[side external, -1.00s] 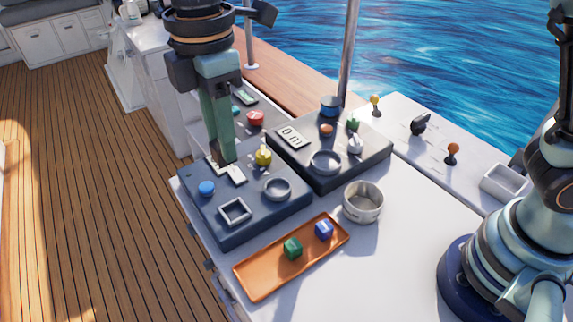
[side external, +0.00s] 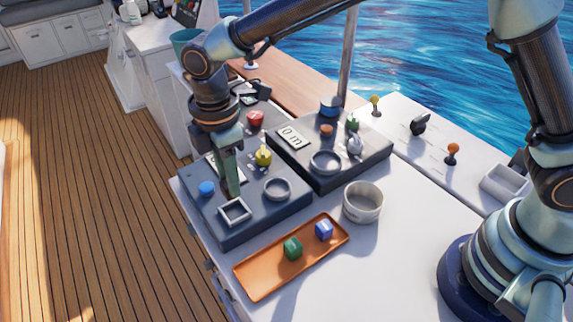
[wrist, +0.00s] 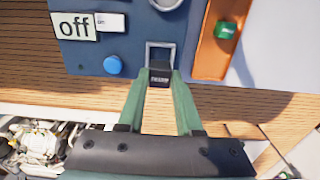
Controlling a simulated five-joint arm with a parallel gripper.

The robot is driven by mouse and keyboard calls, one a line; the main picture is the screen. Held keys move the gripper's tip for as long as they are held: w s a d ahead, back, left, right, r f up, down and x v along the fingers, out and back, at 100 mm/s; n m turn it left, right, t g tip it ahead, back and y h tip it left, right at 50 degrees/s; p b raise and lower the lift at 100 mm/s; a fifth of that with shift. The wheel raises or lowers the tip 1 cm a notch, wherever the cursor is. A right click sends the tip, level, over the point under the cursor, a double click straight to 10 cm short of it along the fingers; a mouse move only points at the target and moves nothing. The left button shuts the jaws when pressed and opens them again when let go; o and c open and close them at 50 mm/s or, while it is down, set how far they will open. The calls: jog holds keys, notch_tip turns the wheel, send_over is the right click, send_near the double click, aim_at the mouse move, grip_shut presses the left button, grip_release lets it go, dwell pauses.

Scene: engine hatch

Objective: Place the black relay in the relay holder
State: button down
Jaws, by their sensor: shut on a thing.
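The black relay (wrist: 159,73) shows in the wrist view between my fingertips, with pale lettering on its face. My gripper (wrist: 160,78) is shut on it; the gripper also shows in the side view (side external: 234,190), pointing down. The square, pale-rimmed relay holder (side external: 235,221) sits on the front dark blue panel. In the wrist view the holder (wrist: 161,45) lies just past the relay, which overlaps its near edge. The relay appears to be above or at the holder's rim; I cannot tell the exact height. In the side view I cannot make out the relay.
The dark blue panel (side external: 262,221) also carries a blue knob (side external: 206,188), a yellow knob (side external: 263,156) and a round ring (side external: 277,188). A round cup (side external: 363,203) stands right.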

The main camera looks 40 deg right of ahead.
aim_at(236, 214)
jog(key=shift+f, duration=2.85)
jog(key=shift+f, duration=0.15)
jog(key=c, duration=0.6)
grip_release()
notch_tip(236, 214, up, 12)
jog(key=shift+r, duration=0.1)
jog(key=d+r+m+t, duration=0.1)
jog(key=d+r+m, duration=0.35)
jog(key=d, duration=0.35)
jog(key=s+d+m+t, duration=0.1)
jog(key=s+d+m, duration=0.2)
jog(key=d, duration=0.4)
jog(key=s+d+r+m+t, duration=0.1)
jog(key=s+d+m+t, duration=0.1)
jog(key=d+m, duration=0.4)
jog(key=s+d+r+m+t, duration=0.1)
jog(key=s+d+m, duration=0.3)
jog(key=d, duration=0.4)
jog(key=shift+s+d+r+m+t, duration=0.15)
jog(key=shift+s+d+m+t, duration=0.1)
jog(key=shift+s+t, duration=0.1)
